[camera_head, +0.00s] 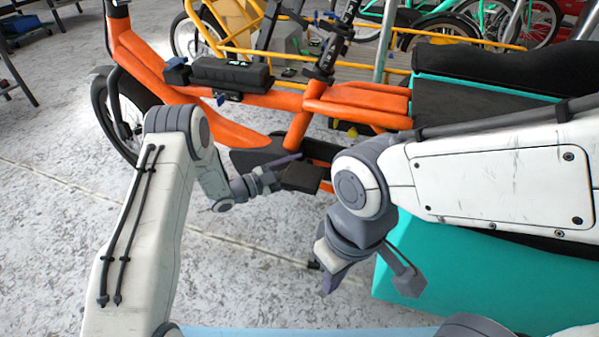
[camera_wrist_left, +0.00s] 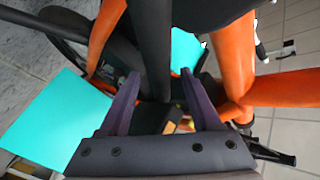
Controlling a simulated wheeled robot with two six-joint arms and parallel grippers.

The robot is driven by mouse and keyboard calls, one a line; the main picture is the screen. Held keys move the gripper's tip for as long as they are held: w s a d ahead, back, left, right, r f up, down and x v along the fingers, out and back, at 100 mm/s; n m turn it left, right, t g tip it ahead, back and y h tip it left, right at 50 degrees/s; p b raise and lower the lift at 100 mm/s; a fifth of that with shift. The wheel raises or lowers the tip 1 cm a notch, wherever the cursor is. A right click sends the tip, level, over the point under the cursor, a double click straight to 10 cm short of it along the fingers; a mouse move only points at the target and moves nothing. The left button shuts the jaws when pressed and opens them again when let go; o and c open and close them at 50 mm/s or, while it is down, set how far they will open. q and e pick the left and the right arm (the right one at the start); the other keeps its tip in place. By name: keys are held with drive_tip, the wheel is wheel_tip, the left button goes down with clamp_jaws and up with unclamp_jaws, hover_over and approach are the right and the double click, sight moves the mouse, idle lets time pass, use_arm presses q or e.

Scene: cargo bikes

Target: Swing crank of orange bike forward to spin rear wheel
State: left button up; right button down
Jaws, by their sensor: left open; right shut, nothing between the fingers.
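The orange bike (camera_head: 290,100) stands across the upper head view, with its rear wheel (camera_head: 103,115) at the left end under a dark fender. A dark pedal (camera_head: 303,177) shows low on the frame, beside the dark chain cover (camera_head: 250,157); the crank arm itself is mostly hidden. My left gripper (camera_head: 284,168) is close to the pedal, just left of it; I cannot tell whether they touch. In the left wrist view its purple fingers (camera_wrist_left: 162,76) are apart, with a black bar (camera_wrist_left: 154,45) in front of and between them. My right gripper (camera_head: 328,280) is shut and empty, lower down.
A teal cargo box (camera_head: 420,265) lies behind and beside my right forearm, with a black padded top (camera_head: 520,68). Other bikes, including a yellow-framed one (camera_head: 225,45), stand close behind. Pale floor (camera_head: 60,220) is free at the left.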

use_arm(q)
drive_tip(key=shift+w+d, duration=0.25)
drive_tip(key=shift+d, duration=0.1)
clamp_jaws()
idle(1.2)
